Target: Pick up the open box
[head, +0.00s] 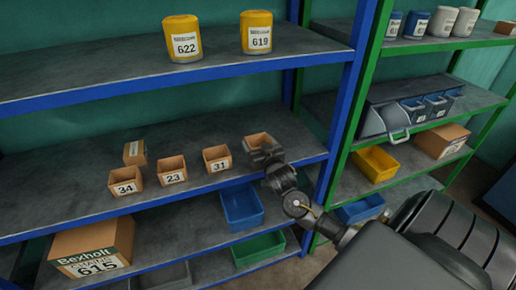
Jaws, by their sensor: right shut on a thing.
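A small open cardboard box (257,141) is at the right end of the middle shelf of the blue rack. My right gripper (262,152) is at its front face and is shut on it. The gripper hides the box's front and any number there. I cannot tell whether the box touches the shelf. Other small open boxes stand to its left on the same shelf: box 31 (217,159), box 23 (172,171) and box 34 (125,181). My left gripper is not in view.
A small closed-looking box (135,153) stands behind the row. Yellow canisters 622 (182,38) and 619 (257,32) stand on the shelf above. Blue (241,206) and green (259,249) bins sit below. A green post (362,80) rises close on the right.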

